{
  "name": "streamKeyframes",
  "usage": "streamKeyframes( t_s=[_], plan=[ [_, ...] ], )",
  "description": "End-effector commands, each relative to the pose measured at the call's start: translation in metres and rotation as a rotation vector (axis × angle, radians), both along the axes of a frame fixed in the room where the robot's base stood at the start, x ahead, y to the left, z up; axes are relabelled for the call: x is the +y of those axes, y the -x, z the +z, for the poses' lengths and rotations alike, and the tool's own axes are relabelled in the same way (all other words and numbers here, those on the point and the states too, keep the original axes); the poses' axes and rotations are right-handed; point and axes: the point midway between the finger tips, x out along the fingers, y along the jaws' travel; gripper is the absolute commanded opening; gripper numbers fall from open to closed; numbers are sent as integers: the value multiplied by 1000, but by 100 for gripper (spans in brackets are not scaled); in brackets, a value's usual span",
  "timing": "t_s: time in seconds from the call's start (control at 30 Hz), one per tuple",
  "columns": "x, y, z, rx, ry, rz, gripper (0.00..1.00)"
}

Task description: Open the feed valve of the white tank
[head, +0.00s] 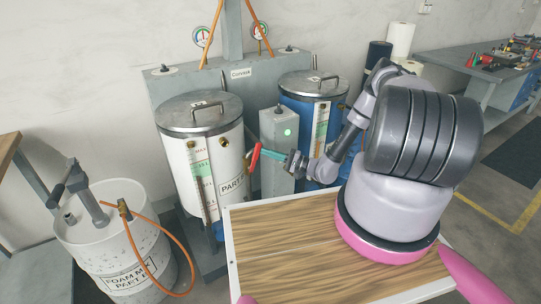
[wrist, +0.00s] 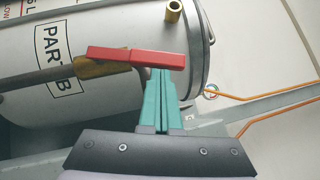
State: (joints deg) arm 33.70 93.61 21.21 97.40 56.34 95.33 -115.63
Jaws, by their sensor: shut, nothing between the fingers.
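The white tank (head: 207,160) stands upright at the left of centre in the head view, marked PART B. Its feed valve has a red lever handle (head: 254,158), standing steeply at the tank's right side. In the wrist view the red handle (wrist: 135,57) lies nearly level across a brass valve body (wrist: 98,69), roughly in line with a grey pipe (wrist: 40,79). My gripper (head: 283,156) is shut and empty. In the wrist view its teal fingertips (wrist: 160,72) are at the handle's free right part; I cannot tell whether they touch it.
A white foam drum (head: 113,245) with an orange hose is at left. A workbench (head: 455,62) is far right.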

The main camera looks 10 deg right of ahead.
Motion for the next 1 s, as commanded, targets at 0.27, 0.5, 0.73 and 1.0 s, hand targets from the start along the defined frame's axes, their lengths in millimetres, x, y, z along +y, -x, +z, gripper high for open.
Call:
streamKeyframes(
  t_s=[0.27, 0.5, 0.73, 1.0],
  plan=[
    [14, 5, 12, -59, 181, 2, 0],
    [22, 7, 15, -58, 179, -1, 0],
    [24, 8, 16, -58, 179, 0, 0],
    [25, 8, 17, -58, 178, 0, 0]
  ],
)
